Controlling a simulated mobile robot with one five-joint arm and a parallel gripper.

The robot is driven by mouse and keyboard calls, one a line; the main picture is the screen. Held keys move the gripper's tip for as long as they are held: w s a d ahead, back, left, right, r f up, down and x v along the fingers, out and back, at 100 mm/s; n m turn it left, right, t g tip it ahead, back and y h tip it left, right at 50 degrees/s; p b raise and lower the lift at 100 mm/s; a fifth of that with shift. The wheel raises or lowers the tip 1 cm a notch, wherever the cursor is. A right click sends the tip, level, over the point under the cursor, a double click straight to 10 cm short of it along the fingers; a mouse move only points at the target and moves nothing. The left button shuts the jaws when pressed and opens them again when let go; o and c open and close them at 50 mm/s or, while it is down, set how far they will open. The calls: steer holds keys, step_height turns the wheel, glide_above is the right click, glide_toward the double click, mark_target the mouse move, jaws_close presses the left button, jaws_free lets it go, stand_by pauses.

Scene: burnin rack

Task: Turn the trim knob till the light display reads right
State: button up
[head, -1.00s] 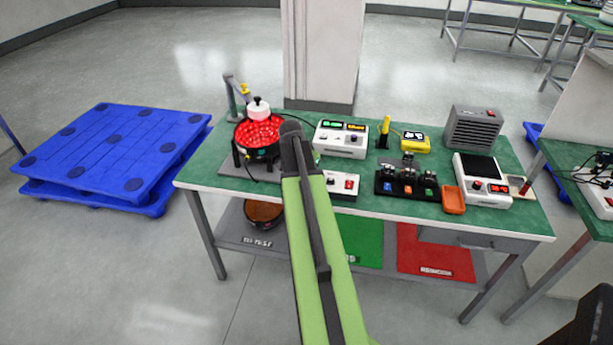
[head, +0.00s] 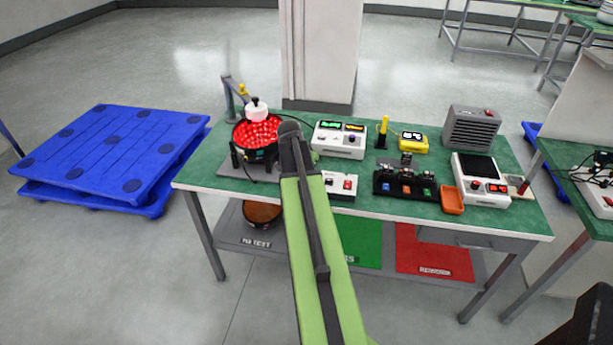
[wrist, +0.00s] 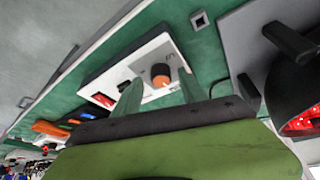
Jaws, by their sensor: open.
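The trim knob (wrist: 161,75) is orange with a dark base and sits on a white control box (wrist: 122,72), seen in the wrist view. My gripper (wrist: 159,83) is open, with one finger on either side of the knob in that view; I cannot tell whether they touch it. In the head view the box (head: 342,194) shows a red switch, and my arm hides the knob and gripper. A white meter (head: 340,148) behind it has a green and an amber display, too small to read. A round black fixture (head: 239,158) glows with red lights under a white-capped part (head: 257,112).
Right of the box are a black switch block (head: 405,187), an orange tray (head: 452,201) and a white instrument (head: 484,184). A yellow meter (head: 413,141) and a grey fan box (head: 470,130) stand behind. The green bench (head: 215,165) has bare surface at its left corner.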

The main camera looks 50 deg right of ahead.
steer(key=p+v, duration=1.5)
steer(key=v, duration=0.2)
steer(key=shift+r+p, duration=0.2)
steer(key=shift+p, duration=0.15)
